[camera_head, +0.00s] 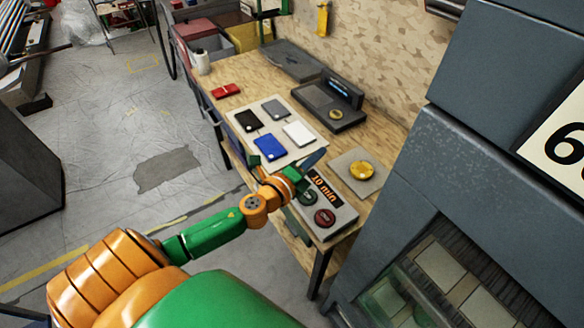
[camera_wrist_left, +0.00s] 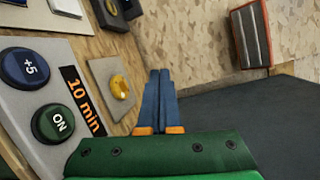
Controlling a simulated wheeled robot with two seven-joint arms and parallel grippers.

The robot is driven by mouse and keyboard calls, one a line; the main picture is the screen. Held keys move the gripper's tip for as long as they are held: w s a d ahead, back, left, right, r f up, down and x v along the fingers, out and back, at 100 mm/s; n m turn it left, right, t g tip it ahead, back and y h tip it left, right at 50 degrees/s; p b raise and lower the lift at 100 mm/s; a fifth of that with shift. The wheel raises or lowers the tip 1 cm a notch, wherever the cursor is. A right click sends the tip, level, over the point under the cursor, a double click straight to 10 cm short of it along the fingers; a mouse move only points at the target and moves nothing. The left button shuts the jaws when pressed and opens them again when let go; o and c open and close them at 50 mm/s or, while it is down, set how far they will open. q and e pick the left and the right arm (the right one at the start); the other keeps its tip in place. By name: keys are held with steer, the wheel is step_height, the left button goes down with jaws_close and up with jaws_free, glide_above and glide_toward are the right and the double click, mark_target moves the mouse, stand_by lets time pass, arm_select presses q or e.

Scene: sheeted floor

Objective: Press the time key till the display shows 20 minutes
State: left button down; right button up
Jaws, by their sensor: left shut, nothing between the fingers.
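The control panel (camera_head: 345,219) lies on the workbench, and its display (camera_head: 322,188) reads "10 min". The display also shows in the left wrist view (camera_wrist_left: 83,101). In the head view I see the green key (camera_head: 308,197) and a red key (camera_head: 325,217); the blue key seems hidden by my arm. My left gripper (camera_head: 316,157) is shut and empty, above the bench near the panel's far end. My right gripper is out of view.
A plate with a yellow button (camera_head: 362,170) lies right of the panel. A pale board (camera_head: 270,105) carries several coloured slabs farther back. A dark device (camera_head: 335,110) with a small screen stands behind. A large grey cabinet (camera_head: 480,140) closes off the right.

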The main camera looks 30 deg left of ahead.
arm_select(q)
step_height(320, 180, up, 3)
steer(key=w+d+m+h, duration=0.1)
steer(key=d+m+h, duration=0.3)
steer(key=m, duration=0.6)
steer(key=a+f+m+g+y, duration=0.1)
steer(key=a+m+g, duration=0.1)
steer(key=a+m, duration=0.2)
steer(key=s+a+f+m+g+y, duration=0.1)
steer(key=a+f+m+g, duration=0.1)
steer(key=m, duration=0.4)
steer(key=a+f+m+g, duration=0.1)
steer(key=a+m+g, duration=0.3)
steer(key=a+m, duration=0.2)
steer(key=shift+s+a+f+y, duration=0.2)
steer(key=shift+f+y, duration=0.05)
steer(key=shift+y, duration=0.15)
step_height(320, 180, down, 8)
steer(key=b, duration=0.6)
steer(key=shift+f+b, duration=0.45)
steer(key=shift+b, duration=0.05)
steer(key=shift+f, duration=0.1)
